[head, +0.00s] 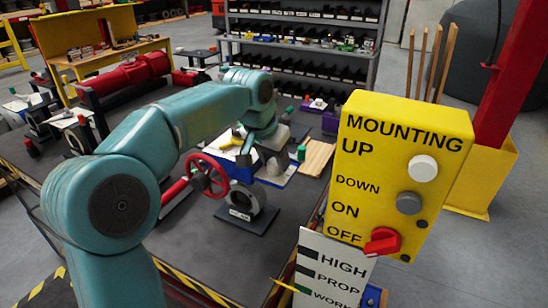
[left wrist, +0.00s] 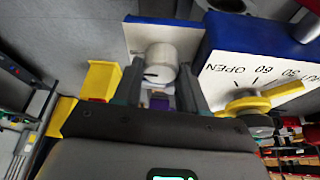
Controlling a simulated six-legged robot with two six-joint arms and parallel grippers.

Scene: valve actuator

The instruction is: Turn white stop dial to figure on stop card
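The white stop dial (left wrist: 162,55) shows in the left wrist view, with a short dark mark on its side. A pale plate (left wrist: 137,36) stands behind it; I cannot read a figure there. My left gripper (left wrist: 161,76) has one finger on each side of the dial, very close to it. Whether both fingers press on it is unclear. In the head view my left gripper (head: 268,152) is low over the bench, and the dial is hard to make out there. My right gripper is not in view.
Beside the dial, a yellow lever (left wrist: 262,98) sits before a white scale (left wrist: 255,70) reading OPEN, 30, 60, on a blue body (left wrist: 240,32). In the head view a red handwheel (head: 207,175) stands left of the gripper. A yellow switch box (head: 395,165) stands at right.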

